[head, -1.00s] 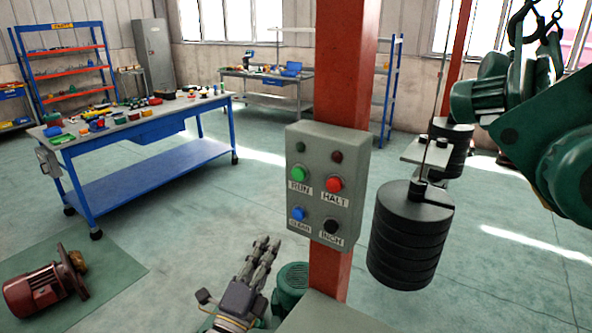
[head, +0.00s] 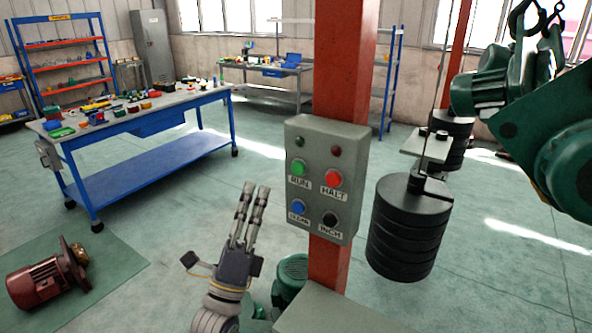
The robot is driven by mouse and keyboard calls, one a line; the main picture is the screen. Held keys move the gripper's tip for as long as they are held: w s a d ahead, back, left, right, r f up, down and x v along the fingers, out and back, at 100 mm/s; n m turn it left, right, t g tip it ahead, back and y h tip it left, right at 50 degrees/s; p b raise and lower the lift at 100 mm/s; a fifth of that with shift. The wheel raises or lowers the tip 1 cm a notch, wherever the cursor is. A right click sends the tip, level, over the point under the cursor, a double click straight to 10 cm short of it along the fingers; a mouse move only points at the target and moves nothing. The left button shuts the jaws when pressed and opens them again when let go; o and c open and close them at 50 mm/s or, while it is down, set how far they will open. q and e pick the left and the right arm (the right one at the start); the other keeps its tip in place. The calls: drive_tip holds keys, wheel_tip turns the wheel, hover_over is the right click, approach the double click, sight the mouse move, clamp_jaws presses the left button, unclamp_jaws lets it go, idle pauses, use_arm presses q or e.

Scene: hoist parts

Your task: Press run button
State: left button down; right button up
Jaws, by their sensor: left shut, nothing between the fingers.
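The grey control box (head: 322,217) is mounted on the red post in the middle of the head view. The green RUN button (head: 298,167) is at its upper left, with the red HALT button (head: 333,178) to its right. Below are the blue CLEAR button (head: 298,207) and the black INCH button (head: 330,219). Two dark round lamps sit above. My left gripper (head: 255,189) is shut and empty, pointing up, left of the box and slightly below the RUN button in the picture. It appears apart from the box. My right gripper is not in view.
The red post (head: 341,65) rises behind the box. Black stacked weights (head: 408,232) hang close to its right, with green hoist machinery (head: 550,140) at far right. A blue workbench (head: 150,165) and a red motor (head: 42,280) are at left. Floor between bench and post is clear.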

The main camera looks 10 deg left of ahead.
sight(298, 168)
use_arm(q)
drive_tip(key=w+d+b, duration=0.2)
drive_tip(key=w, duration=0.5)
drive_tip(key=shift+w+d, duration=0.35)
drive_tip(key=shift+d, duration=0.05)
idle(1.1)
drive_tip(key=shift+w, duration=0.1)
drive_tip(key=shift+w+d+b, duration=0.15)
drive_tip(key=shift+w+b, duration=0.15)
